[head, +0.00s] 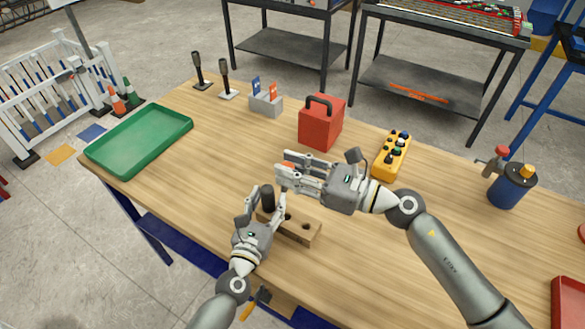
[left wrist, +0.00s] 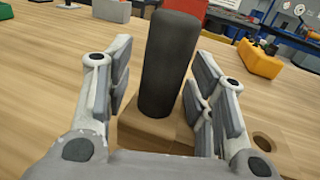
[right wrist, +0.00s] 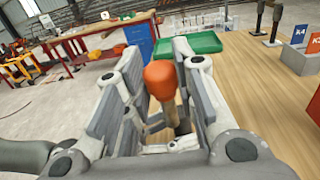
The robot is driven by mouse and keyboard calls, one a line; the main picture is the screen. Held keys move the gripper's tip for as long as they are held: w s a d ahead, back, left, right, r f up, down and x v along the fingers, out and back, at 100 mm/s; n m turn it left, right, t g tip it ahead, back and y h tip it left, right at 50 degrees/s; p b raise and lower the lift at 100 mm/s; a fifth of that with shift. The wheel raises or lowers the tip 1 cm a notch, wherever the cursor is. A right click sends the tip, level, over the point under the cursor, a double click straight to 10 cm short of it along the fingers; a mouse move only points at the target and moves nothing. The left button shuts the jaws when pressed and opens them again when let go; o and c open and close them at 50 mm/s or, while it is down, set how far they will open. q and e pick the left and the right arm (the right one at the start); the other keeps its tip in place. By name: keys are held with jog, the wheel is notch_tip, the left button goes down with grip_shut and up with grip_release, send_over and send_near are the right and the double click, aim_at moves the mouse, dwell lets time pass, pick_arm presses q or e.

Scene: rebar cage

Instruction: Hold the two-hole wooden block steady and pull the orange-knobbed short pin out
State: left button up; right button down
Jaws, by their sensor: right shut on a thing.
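The two-hole wooden block (head: 300,229) lies on the table near its front edge. A thick dark grey cylinder (left wrist: 168,70) stands upright on it; it also shows in the head view (head: 267,197). My left gripper (head: 262,206) is low with its fingers open on either side of this cylinder, with a gap on the left in the left wrist view. An empty hole (left wrist: 268,142) shows at the block's right. My right gripper (head: 284,172) is shut on the orange-knobbed pin (right wrist: 159,80), above the block.
A red box (head: 321,125), a yellow button box (head: 391,158) and a grey card holder (head: 266,104) stand behind. A green tray (head: 140,138) lies at left. A blue canister (head: 508,188) stands at right. The table between tray and block is clear.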

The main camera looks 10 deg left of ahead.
pick_arm(q)
jog(key=shift+s, duration=0.1)
jog(key=s, duration=0.8)
jog(key=s+a, duration=0.1)
jog(key=s, duration=0.2)
jog(key=shift+s, duration=0.4)
jog(key=shift+s, duration=0.1)
pick_arm(e)
jog(key=shift+s, duration=0.1)
